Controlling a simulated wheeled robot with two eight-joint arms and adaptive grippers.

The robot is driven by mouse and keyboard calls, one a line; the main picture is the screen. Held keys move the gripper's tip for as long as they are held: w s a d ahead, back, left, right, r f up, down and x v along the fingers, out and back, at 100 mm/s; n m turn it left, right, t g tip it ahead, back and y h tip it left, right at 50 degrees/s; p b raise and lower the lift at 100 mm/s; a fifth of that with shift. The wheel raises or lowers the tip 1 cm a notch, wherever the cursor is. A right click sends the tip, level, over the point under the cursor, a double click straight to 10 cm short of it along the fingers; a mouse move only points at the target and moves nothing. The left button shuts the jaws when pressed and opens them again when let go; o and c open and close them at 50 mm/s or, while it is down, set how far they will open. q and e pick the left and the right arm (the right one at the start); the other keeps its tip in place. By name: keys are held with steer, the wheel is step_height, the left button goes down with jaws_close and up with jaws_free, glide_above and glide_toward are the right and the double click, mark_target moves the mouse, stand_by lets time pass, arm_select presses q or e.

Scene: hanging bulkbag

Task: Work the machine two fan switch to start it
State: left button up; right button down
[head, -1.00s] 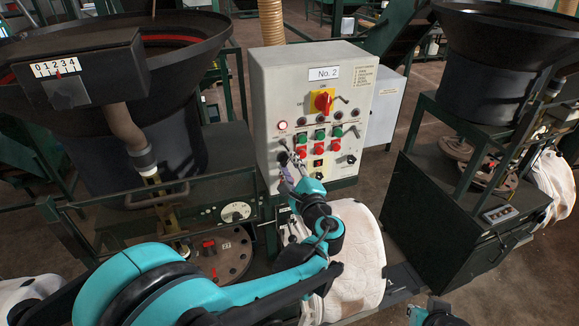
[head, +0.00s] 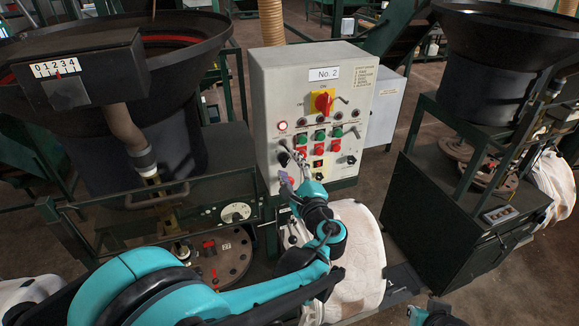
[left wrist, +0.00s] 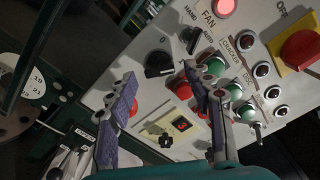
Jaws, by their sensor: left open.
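The control panel (head: 305,78) marked No. 2 faces me in the head view. The fan switch (left wrist: 193,40) is a black selector knob under the FAN label and beside the word HAND in the left wrist view. A red lamp (left wrist: 222,7) glows above it. My left gripper (left wrist: 160,75) is open, its two purple-padded fingers spread before the panel's lower knobs and buttons. A second black knob (left wrist: 158,65) shows just beyond the gap between the fingertips. In the head view my left gripper (head: 288,163) covers part of the panel's lower left. Contact cannot be told.
A red rotary handle on yellow (head: 323,102) sits high on the panel. Green and red buttons (head: 319,148) lie right of my fingers. A white bag (head: 355,255) stands below the panel. Machines with dark hoppers (head: 495,65) stand either side.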

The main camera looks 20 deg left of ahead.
arm_select(q)
steer(key=v, duration=1.1)
steer(key=s+a+f+n+g+h+b, duration=0.1)
steer(key=s+a+f+n+g+b, duration=0.2)
steer(key=f, duration=0.4)
steer(key=s+a+f+n+g+h+b, duration=0.2)
steer(key=s+a+f+n+b, duration=0.15)
steer(key=f, duration=0.25)
steer(key=s+a+f+n+g+h+b, duration=0.1)
steer(key=s+a+f+n+g+b, duration=0.2)
steer(key=f, duration=0.4)
steer(key=s+d+f+n+h+b, duration=0.2)
steer(key=s+f+n+h+b, duration=0.4)
steer(key=f+n, duration=0.2)
steer(key=shift+s+d+f+b, duration=0.25)
steer(key=shift+s+f+b, duration=0.05)
steer(key=shift+s+f, duration=0.15)
